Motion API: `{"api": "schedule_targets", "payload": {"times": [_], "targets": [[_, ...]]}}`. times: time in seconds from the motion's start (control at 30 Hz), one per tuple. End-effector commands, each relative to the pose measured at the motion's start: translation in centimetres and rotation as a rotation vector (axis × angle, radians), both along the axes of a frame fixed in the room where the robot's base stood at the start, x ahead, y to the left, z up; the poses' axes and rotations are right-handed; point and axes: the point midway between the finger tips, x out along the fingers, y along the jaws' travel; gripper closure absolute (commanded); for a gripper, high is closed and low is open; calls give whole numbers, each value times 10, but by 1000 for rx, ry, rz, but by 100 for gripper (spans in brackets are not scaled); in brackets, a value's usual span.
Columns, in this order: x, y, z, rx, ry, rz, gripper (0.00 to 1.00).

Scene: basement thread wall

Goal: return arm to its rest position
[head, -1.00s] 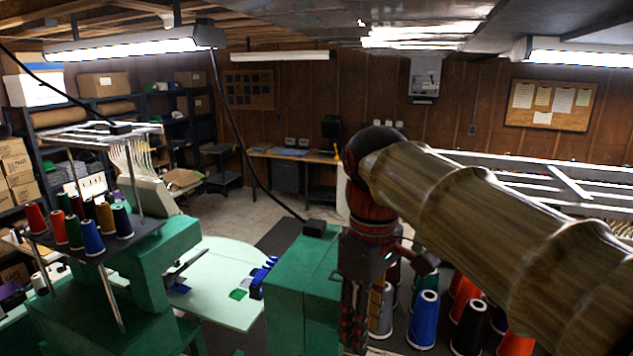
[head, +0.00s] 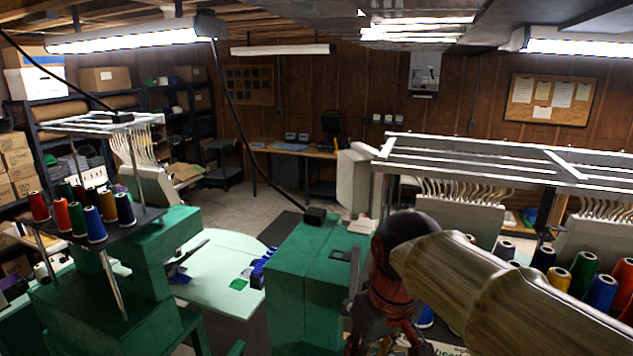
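My arm, with wood-like links, reaches in from the right edge of the head view and ends in a black and dark red wrist. My gripper (head: 388,345) is at the bottom of the picture, just right of the green machine body (head: 310,265). Its fingers are small, dark and partly cut off by the lower edge, so I cannot tell whether they are open or shut. I see nothing clearly held in it. My wrist and arm hide part of the thread cones behind them.
Several thread cones (head: 601,291) stand at the lower right under a pale metal rack (head: 470,150). More cones (head: 95,224) stand on a black shelf at the left. A pale green table (head: 215,285) lies between the green machines. Open floor (head: 235,208) shows behind.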

Motion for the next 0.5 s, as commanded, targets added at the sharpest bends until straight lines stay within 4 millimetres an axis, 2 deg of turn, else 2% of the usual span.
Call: {"api": "schedule_targets", "payload": {"times": [0.03, 0.2, 0.4, 0.5], "targets": [[-10, -9, -27, 11, -20, -41, 67], [-43, -37, -98, 52, -98, -182, 67], [-84, -67, -178, 81, -173, -300, 67], [-103, -79, -211, 84, -197, -334, 67]]}}
